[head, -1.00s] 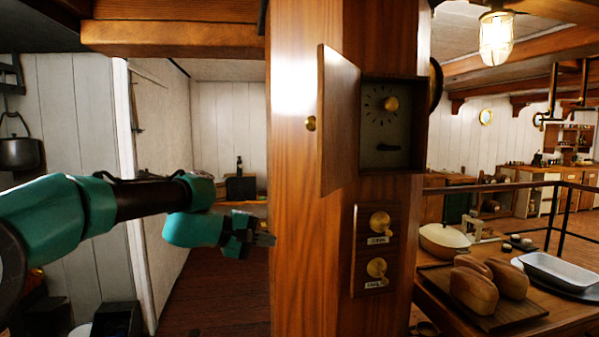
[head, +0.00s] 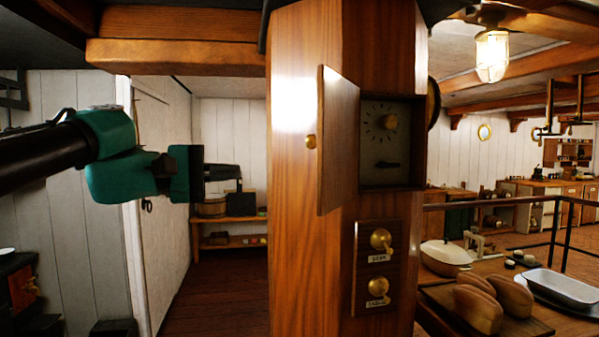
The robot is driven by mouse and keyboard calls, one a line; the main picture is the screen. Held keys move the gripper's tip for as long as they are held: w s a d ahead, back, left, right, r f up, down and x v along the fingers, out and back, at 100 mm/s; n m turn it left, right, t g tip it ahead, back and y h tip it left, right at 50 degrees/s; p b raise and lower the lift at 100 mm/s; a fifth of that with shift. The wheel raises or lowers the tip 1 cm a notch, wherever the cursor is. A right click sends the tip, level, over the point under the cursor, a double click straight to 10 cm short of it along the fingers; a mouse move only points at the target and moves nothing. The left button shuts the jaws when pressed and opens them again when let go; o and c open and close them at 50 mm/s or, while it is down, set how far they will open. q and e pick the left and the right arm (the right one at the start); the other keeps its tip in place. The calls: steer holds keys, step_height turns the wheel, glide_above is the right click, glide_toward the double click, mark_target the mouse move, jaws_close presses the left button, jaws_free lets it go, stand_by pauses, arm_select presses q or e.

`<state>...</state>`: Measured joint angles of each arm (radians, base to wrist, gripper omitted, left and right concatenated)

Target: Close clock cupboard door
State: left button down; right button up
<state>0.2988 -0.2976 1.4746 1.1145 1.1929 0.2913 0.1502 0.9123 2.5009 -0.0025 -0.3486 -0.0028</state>
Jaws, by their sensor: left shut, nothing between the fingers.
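The clock cupboard door (head: 339,142) is a wooden panel standing open, swung out to the left of its box on the wooden column. A round brass knob (head: 310,142) sits on its left-hand side. The open cupboard (head: 392,140) shows a pale clock face with dark marks, a brass knob and a dark handle below. My left gripper (head: 238,172) is shut and empty, left of the column and clear of the door, pointing right. My right gripper is not in view.
Two brass switches (head: 380,262) sit on a wooden plate below the cupboard. At right, a counter holds bread loaves (head: 480,302), a white tray (head: 562,287) and a lidded pot (head: 445,254). A ceiling beam (head: 180,55) runs above my left arm. Space between gripper and column looks clear.

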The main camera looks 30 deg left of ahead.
mark_target(318, 171)
arm_select(q)
steer(key=shift+s+d+x, duration=0.35)
steer(key=shift+x, duration=1.7)
steer(key=shift+s+d+x, duration=0.3)
steer(key=shift+x, duration=1.75)
steer(key=shift+s+d+x, duration=0.35)
steer(key=shift+x, duration=1.7)
steer(key=shift+w+d+f, duration=0.1)
steer(key=shift+d, duration=0.05)
